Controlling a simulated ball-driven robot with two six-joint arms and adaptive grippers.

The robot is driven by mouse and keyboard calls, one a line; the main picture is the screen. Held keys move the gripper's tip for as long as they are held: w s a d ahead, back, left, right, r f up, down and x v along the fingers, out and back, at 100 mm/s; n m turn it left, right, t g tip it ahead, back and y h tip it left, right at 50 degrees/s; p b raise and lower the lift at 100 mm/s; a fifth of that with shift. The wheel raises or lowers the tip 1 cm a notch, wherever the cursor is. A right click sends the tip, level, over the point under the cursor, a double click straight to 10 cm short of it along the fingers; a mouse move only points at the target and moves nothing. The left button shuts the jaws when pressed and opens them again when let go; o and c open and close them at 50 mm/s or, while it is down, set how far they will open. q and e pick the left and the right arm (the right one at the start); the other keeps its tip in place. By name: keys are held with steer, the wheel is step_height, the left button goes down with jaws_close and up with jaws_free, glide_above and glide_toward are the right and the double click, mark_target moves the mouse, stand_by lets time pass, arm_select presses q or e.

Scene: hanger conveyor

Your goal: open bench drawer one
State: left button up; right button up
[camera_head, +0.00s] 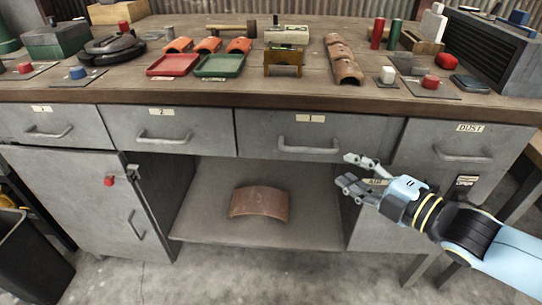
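Bench drawer one (265,127) is the grey drawer under the middle of the benchtop, with a small label reading 1. Its front looks flush with its neighbours, so it appears shut. Its bar handle (309,149) runs across the lower part of the front. My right gripper (344,168) comes in from the right, just below and right of the handle. Its fingers are spread apart with nothing between them. I cannot tell whether the upper finger touches the drawer front, but it is not around the handle. My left gripper is not in view.
Drawers labelled 2 (190,133) and 3 (85,127) sit to the left, and a DUST drawer (440,137) to the right. A curved brown piece (259,203) rests on the open shelf below. Trays and tools crowd the benchtop (215,90).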

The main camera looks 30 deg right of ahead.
mark_target(315, 151)
steer(key=shift+n+y, duration=0.4)
steer(key=shift+n, duration=0.1)
steer(key=x, duration=0.6)
steer(key=r+p+x, duration=0.1)
steer(key=x, duration=0.2)
steer(key=shift+w+a, duration=0.1)
steer(key=shift+a, duration=0.25)
steer(key=shift+w+a+f, duration=0.1)
steer(key=shift+w+a, duration=0.05)
steer(key=shift+w, duration=0.3)
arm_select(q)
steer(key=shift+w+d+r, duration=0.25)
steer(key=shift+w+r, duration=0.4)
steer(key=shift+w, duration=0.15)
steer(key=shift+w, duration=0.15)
arm_select(e)
jaws_close()
